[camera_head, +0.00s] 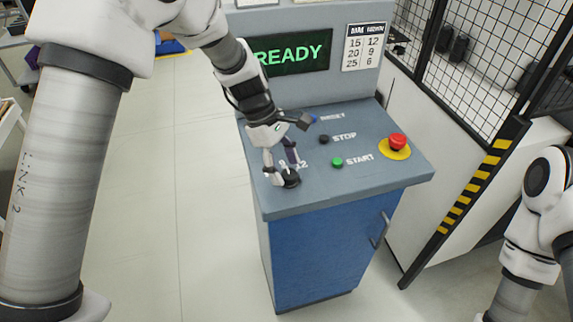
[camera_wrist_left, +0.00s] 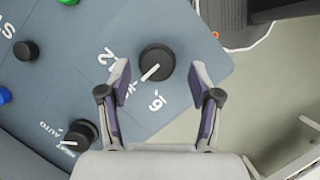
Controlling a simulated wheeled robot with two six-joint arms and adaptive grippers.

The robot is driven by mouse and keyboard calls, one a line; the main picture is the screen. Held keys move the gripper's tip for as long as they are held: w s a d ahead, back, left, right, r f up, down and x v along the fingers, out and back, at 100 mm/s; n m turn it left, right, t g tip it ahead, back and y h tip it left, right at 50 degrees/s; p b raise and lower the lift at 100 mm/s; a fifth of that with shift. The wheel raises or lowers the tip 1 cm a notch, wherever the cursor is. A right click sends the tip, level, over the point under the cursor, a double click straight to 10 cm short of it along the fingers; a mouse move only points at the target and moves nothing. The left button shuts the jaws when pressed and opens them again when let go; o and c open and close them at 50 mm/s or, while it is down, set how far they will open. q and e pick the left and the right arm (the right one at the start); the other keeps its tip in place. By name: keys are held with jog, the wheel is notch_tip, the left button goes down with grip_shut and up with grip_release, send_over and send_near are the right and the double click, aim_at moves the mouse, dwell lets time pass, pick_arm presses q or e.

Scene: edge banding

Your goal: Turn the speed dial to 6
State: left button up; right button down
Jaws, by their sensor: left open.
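The speed dial (camera_wrist_left: 157,62) is a round black knob with a white pointer line, on the sloping console top. In the left wrist view its pointer aims down-left, toward a number partly hidden by my finger, seemingly 9. A 12 and a 6 are printed on either side of that number. In the head view the dial (camera_head: 291,180) is at the console's front left. My left gripper (camera_head: 279,174) is over it; in the wrist view the open gripper (camera_wrist_left: 161,75) has its fingers on either side of the dial. Contact cannot be told. My right gripper is out of view.
The console top (camera_head: 350,185) also carries a black stop button (camera_head: 323,139), a green start button (camera_head: 337,162) and a red emergency button (camera_head: 397,142). Another black selector knob (camera_wrist_left: 82,133) is near my left gripper. The display (camera_head: 292,53) reads READY. A mesh fence stands right.

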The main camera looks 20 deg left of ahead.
pick_arm(q)
jog(key=shift+w+d+f, duration=0.2)
jog(key=shift+w+f, duration=0.15)
jog(key=shift+f, duration=0.4)
jog(key=shift+s+r, duration=0.2)
jog(key=shift+s, duration=0.05)
jog(key=shift+c, duration=0.3)
jog(key=shift+s, duration=0.1)
jog(key=c, duration=1.1)
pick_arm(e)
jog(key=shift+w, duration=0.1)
